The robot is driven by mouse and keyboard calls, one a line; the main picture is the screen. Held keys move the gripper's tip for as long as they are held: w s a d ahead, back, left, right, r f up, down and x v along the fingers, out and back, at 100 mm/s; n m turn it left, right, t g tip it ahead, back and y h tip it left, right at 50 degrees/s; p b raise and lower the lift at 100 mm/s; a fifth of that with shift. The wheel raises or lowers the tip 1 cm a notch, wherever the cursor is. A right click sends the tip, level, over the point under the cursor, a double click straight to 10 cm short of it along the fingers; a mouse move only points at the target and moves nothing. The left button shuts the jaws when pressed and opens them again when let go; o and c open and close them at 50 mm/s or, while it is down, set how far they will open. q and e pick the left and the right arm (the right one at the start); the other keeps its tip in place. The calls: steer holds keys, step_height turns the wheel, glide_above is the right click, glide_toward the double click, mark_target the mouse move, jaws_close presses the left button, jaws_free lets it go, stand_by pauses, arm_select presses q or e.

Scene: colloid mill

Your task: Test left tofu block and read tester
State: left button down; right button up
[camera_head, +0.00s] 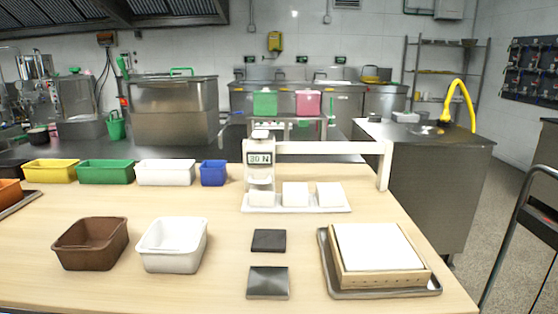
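The tester (260,172) stands at the middle back of the wooden table, with a white frame arm reaching right to a post. Its display (259,158) reads "30 N". Three white tofu blocks sit in a row on a pale tray (318,208) beneath it. The left tofu block (262,198) is directly under the tester head; I cannot tell whether the head touches it. The middle block (295,194) and right block (329,194) stand clear to its right. Neither of my grippers shows in the head view.
A brown bin (91,243) and a white bin (173,245) stand front left. Two dark square plates (268,240) (268,282) lie front centre. A metal tray (390,292) holds a wooden frame with a white slab (378,246). Small coloured bins (106,172) line the back left.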

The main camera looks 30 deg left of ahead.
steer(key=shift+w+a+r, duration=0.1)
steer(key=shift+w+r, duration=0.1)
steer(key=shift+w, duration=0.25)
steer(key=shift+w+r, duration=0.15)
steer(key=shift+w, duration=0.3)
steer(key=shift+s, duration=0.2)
